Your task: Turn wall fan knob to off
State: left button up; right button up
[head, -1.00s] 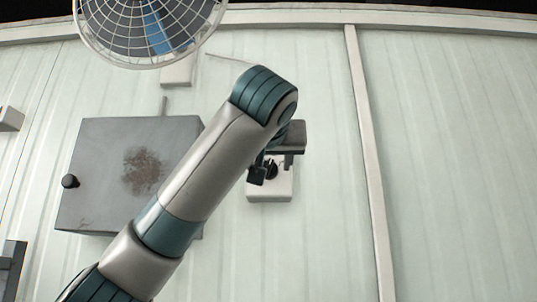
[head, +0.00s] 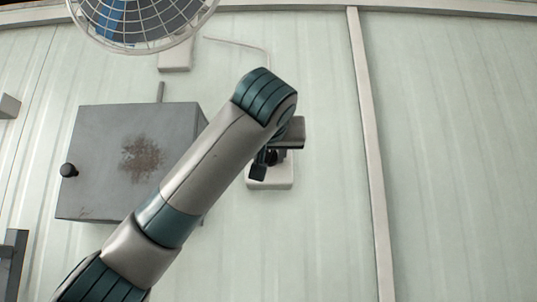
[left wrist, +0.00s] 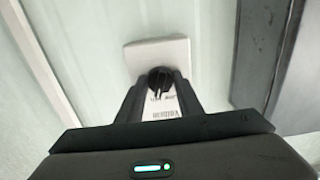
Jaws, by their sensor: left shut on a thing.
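The wall fan (head: 143,14) hangs at the top left of the head view, cut off by the frame's upper edge. Its white switch box (head: 282,183) is on the wall near the middle, partly hidden by my left gripper (head: 268,166). The switch box also shows in the left wrist view (left wrist: 133,56). The dark knob (left wrist: 160,76) is on its face, between the fingertips of my left gripper (left wrist: 160,84). The left gripper is shut on the knob. The knob's exact setting is too small to read. My right gripper is not in view.
A grey metal cabinet (head: 95,150) with a rusty patch and black handle is on the wall left of the switch box. A thin cable (head: 238,42) runs on the wall from near the fan. A vertical post (head: 367,130) stands to the right, with bare wall beyond it.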

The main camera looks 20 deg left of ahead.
pick_arm(q)
jog(key=shift+f+n+b, duration=0.2)
jog(key=shift+n+b, duration=0.2)
jog(key=shift+b, duration=0.5)
jog(key=n+b, duration=0.3)
jog(key=b, duration=0.1)
jog(key=shift+d+f+b, duration=0.1)
jog(key=shift+d+b, duration=0.1)
jog(key=shift+b, duration=0.15)
jog(key=shift+n+b, duration=0.6)
jog(key=shift+n, duration=0.5)
jog(key=shift+n+b, duration=0.4)
jog(key=shift+n, duration=0.5)
jog(key=n, duration=0.2)
jog(key=shift+r+n+b, duration=0.25)
jog(key=shift+n+b, duration=0.1)
jog(key=shift+n, duration=0.95)
jog(key=shift+r+n, duration=0.1)
jog(key=shift+n, duration=1.7)
